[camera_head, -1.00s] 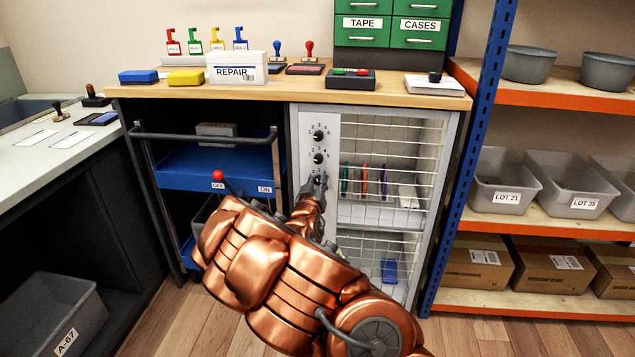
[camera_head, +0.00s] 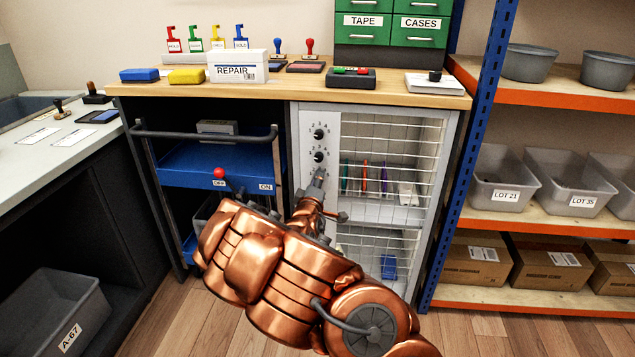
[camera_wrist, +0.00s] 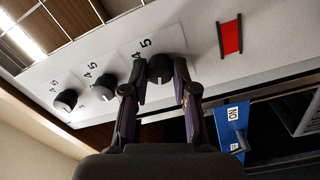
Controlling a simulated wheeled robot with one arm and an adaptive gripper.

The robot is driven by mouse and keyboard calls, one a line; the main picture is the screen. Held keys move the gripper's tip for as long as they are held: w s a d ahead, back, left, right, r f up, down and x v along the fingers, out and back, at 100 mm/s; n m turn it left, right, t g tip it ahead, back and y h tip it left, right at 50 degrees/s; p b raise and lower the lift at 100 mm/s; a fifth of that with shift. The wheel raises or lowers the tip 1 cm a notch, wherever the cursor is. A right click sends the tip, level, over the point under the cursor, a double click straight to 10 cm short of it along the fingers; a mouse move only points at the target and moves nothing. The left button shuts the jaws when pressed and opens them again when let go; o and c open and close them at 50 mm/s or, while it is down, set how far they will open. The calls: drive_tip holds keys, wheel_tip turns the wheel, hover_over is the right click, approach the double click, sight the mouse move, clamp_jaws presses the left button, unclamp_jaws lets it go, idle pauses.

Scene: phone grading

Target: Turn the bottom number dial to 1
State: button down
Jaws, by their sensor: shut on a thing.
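The bottom number dial (camera_wrist: 160,68) is a black knob on the cabinet's pale panel (camera_wrist: 200,50). In the wrist view my gripper (camera_wrist: 158,82) has one finger on each side of it and is shut on it. The printed 4 and 5 show beside the dial; its pointer setting cannot be read. In the head view my gripper (camera_head: 318,182) reaches the panel below the other two dials and hides most of the bottom dial. The top dial (camera_head: 319,134) and middle dial (camera_head: 319,157) are in plain view, and both show in the wrist view, left of my gripper.
A wire-mesh door (camera_head: 425,145) is right of the panel. A blue cart (camera_head: 200,168) with a red-knobbed lever (camera_head: 219,173) marked OFF and ON stands to the left. A red rectangle (camera_wrist: 230,37) is near the dial. The wooden counter (camera_head: 390,92) overhangs above.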

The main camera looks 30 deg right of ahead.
drive_tip(key=shift+n, duration=1.1)
drive_tip(key=c, duration=0.9)
unclamp_jaws()
drive_tip(key=shift+s, duration=0.1)
drive_tip(key=v, duration=0.7)
drive_tip(key=shift+a, duration=0.15)
drive_tip(key=shift+s, duration=0.1)
drive_tip(key=shift+r, duration=0.1)
